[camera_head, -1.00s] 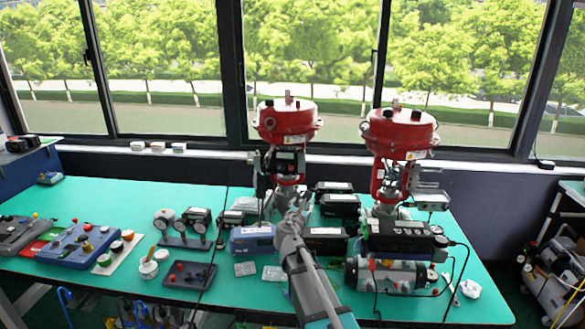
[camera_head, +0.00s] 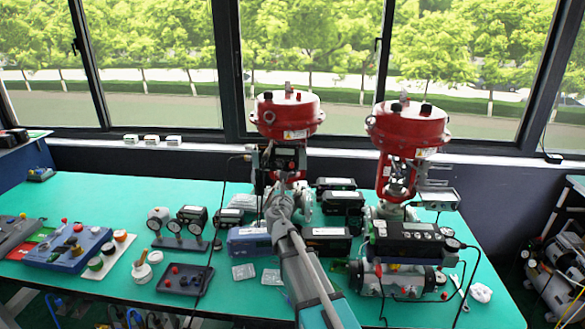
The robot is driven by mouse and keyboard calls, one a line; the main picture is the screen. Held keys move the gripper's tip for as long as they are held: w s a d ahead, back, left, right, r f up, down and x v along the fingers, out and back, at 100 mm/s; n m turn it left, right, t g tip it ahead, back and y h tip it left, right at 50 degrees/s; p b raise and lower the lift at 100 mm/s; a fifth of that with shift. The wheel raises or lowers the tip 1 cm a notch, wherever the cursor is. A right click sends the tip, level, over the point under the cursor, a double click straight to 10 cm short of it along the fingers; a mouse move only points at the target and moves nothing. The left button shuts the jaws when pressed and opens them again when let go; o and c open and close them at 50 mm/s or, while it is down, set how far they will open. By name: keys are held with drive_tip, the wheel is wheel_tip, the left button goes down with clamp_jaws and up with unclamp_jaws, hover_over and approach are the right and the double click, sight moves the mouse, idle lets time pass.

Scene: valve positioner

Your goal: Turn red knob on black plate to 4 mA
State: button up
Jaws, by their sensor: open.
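A black plate (camera_head: 187,287) lies on the green table, left of my arm. My gripper (camera_head: 277,192) is open at the far end of my grey arm, in front of the left red valve. It is well beyond and to the right of the black plate and apart from it. My arm hides most of its fingers.
Two red valve actuators (camera_head: 287,112) (camera_head: 408,128) stand at the back. Gauges (camera_head: 192,214) stand behind the black plate. A white pot (camera_head: 141,272) and a blue control box (camera_head: 70,249) lie to its left. Dark instruments (camera_head: 328,243) crowd around my arm.

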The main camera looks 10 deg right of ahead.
sight(291, 166)
drive_tip(key=x, duration=1.3)
drive_tip(key=shift+w+d, duration=0.2)
drive_tip(key=shift+w, duration=0.1)
clamp_jaws()
